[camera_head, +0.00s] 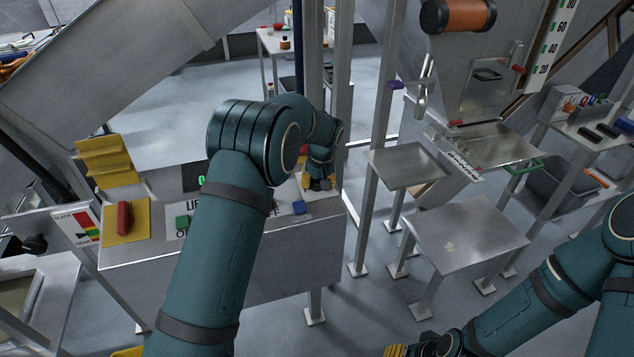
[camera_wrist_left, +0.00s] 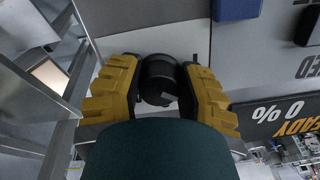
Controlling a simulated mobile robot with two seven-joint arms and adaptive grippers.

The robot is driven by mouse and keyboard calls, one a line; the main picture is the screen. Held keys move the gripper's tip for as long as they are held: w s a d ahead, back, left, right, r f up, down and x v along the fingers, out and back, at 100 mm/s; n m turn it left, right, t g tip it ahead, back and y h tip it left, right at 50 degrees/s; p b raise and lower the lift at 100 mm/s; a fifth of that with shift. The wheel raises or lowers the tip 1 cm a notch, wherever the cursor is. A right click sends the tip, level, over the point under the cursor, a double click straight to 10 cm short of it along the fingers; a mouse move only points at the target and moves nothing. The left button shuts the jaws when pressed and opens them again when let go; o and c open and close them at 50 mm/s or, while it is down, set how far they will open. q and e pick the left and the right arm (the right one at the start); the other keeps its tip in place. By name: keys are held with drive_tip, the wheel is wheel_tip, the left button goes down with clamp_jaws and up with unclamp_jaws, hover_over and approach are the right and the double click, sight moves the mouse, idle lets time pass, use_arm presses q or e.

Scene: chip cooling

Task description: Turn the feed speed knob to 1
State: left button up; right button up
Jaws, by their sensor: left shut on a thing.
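The feed speed knob, a round black knob (camera_wrist_left: 158,72), sits between the yellow fingers of my left gripper (camera_wrist_left: 160,92) in the left wrist view. The gripper is shut on it at the grey control panel (camera_wrist_left: 262,58). In the head view my left gripper (camera_head: 318,180) is at the right end of the sloping panel, and my own wrist and fingers hide most of the knob there. I cannot read the knob's setting. My right gripper (camera_head: 408,350) shows only in part at the bottom edge of the head view, away from the panel.
On the panel are a blue button (camera_head: 299,207), a green button (camera_head: 182,222), a red handle (camera_head: 124,217) on a yellow plate and a partly hidden green-digit display (camera_head: 194,178). A dark sign (camera_wrist_left: 288,117) reads "READY 0%". Metal stands (camera_head: 465,235) are to the right.

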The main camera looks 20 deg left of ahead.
use_arm(q)
drive_tip(key=n, duration=0.4)
drive_tip(key=shift+d+f, duration=0.1)
drive_tip(key=shift+n+h+p, duration=0.3)
drive_tip(key=shift+n+p, duration=0.05)
drive_tip(key=shift+n, duration=1.85)
drive_tip(key=o, duration=1.2)
wheel_tip(320, 180, up, 12)
drive_tip(key=s+d, duration=0.1)
drive_tip(key=s, duration=0.1)
drive_tip(key=shift+s, duration=0.15)
drive_tip(key=shift+f, duration=0.15)
